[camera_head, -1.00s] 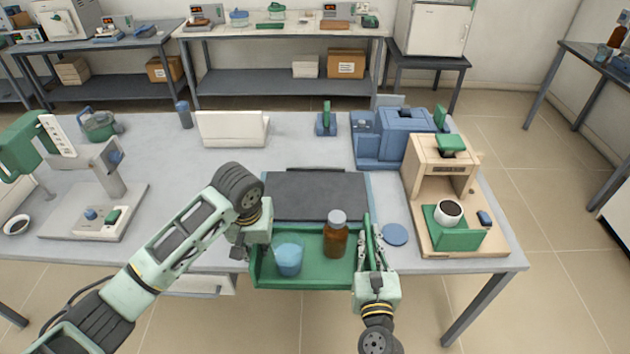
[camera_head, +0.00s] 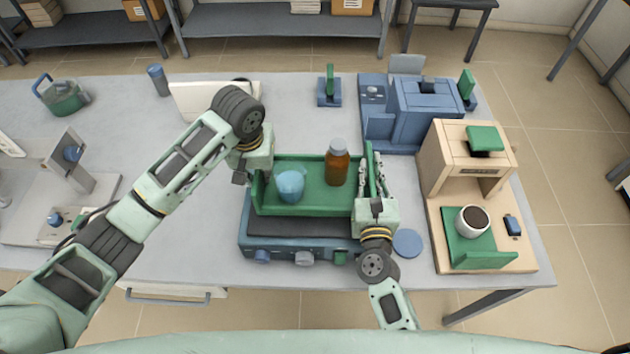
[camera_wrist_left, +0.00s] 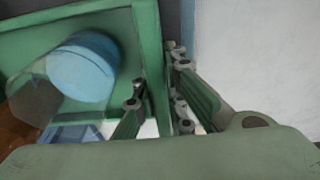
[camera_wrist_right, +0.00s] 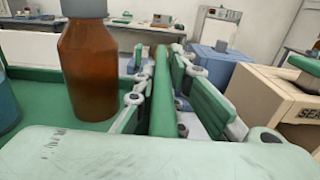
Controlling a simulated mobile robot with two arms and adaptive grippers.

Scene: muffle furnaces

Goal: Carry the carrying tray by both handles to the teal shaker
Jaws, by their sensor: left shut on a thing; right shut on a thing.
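The green carrying tray (camera_head: 313,197) is level over the dark top of a blue-teal shaker (camera_head: 246,236) with knobs along its front. I cannot tell whether the tray touches it. In the tray stand a beaker of blue liquid (camera_head: 290,185) and a brown bottle with a grey cap (camera_head: 337,168), both upright. My left gripper (camera_head: 262,180) is shut on the tray's left handle; the left wrist view shows its fingers (camera_wrist_left: 160,105) by the tray wall. My right gripper (camera_head: 373,185) is shut on the right handle (camera_wrist_right: 160,90), seen between its fingers in the right wrist view.
A blue round disc (camera_head: 408,243) lies right of the shaker. A wooden machine with a dark-filled cup (camera_head: 473,221) stands further right, and a blue machine (camera_head: 425,110) behind it. A white panel (camera_head: 190,100) stands behind left. The table between it and the blue machine is mostly clear.

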